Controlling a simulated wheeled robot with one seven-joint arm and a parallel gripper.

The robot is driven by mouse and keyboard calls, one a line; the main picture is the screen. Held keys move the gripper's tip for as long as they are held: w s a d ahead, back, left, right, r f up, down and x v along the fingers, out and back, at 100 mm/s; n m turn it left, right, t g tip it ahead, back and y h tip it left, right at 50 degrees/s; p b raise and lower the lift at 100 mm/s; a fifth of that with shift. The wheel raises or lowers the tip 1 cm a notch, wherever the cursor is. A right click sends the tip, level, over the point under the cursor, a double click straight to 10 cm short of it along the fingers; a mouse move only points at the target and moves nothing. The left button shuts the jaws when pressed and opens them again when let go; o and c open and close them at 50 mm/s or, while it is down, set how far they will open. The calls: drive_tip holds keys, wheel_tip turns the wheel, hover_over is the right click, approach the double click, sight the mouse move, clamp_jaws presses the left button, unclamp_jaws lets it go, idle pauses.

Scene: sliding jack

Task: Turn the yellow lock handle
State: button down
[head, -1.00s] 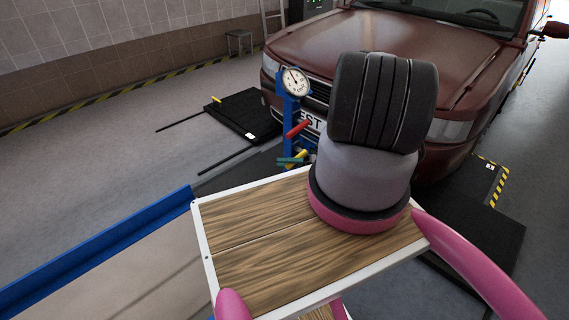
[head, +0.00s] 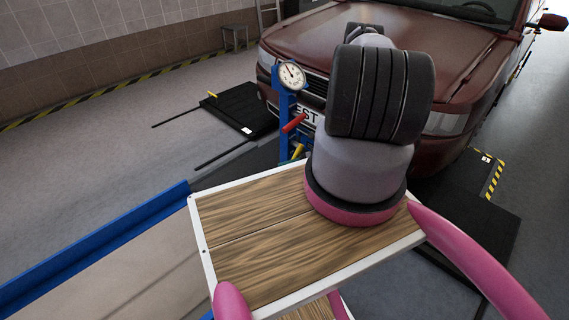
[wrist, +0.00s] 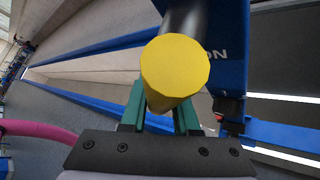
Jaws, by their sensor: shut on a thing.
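The yellow lock handle (head: 298,152) shows in the head view, low on the blue jack (head: 285,115) beside my arm. In the wrist view its round yellow end (wrist: 175,68) faces the camera, with a dark shaft behind it. My gripper (wrist: 166,106) has green fingers on either side of the handle and is shut on it. The fingertips are partly hidden behind the yellow end. In the head view my gripper is mostly hidden by my arm.
A red handle (head: 294,122) and a round gauge (head: 291,74) are on the jack. A dark red car (head: 400,30) stands close behind. A blue rail (head: 95,245) runs at the left. Black platforms (head: 240,108) lie on the floor. Open floor lies to the left.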

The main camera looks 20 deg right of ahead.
drive_tip(key=shift+w+d+f+n+h, duration=0.1)
drive_tip(key=shift+d+f+n+h, duration=0.35)
drive_tip(key=shift+h, duration=0.25)
drive_tip(key=c, duration=0.7)
unclamp_jaws()
drive_tip(key=shift+o, duration=0.2)
drive_tip(key=shift+r, duration=0.1)
